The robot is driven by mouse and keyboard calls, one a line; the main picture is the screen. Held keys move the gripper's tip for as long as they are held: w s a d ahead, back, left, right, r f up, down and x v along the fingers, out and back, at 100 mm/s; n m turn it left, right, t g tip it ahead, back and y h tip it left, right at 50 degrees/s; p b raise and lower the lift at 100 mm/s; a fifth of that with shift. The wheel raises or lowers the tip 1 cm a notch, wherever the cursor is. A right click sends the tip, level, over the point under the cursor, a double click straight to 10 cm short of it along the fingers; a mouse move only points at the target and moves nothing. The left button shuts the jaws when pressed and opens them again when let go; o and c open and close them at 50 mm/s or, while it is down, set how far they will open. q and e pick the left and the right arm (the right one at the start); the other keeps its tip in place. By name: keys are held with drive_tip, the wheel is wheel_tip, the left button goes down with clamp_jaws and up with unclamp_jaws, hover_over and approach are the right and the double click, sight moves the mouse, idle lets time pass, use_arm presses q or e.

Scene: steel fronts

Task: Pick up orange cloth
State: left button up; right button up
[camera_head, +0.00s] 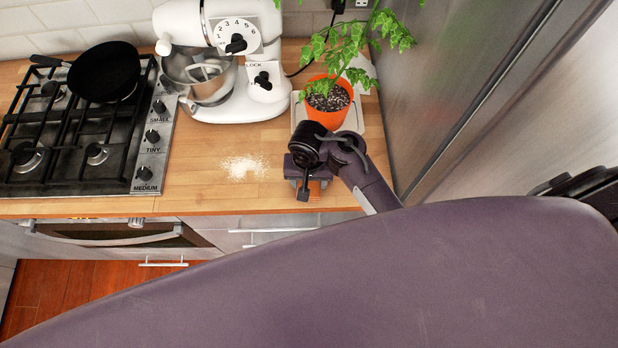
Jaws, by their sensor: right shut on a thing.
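My right gripper (304,187) is over the wooden counter, in front of the potted plant, pointing down. It is shut on the orange cloth (317,187). Only a small orange patch of the cloth shows below and beside the jaws; the gripper and wrist hide the rest. I cannot tell whether the cloth touches the counter. My left gripper is not in view.
A plant in an orange pot (327,106) stands close behind the gripper, on a pale board. A white stand mixer (235,107) is behind, left. White powder (245,166) lies on the counter (215,190). A gas hob (75,135) with a black pan (104,72) is left. A steel front (450,80) rises right.

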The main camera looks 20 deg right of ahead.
sight(309, 182)
drive_tip(key=shift+r, duration=0.1)
wheel_tip(309, 182, up, 10)
drive_tip(key=shift+f, duration=0.1)
idle(0.4)
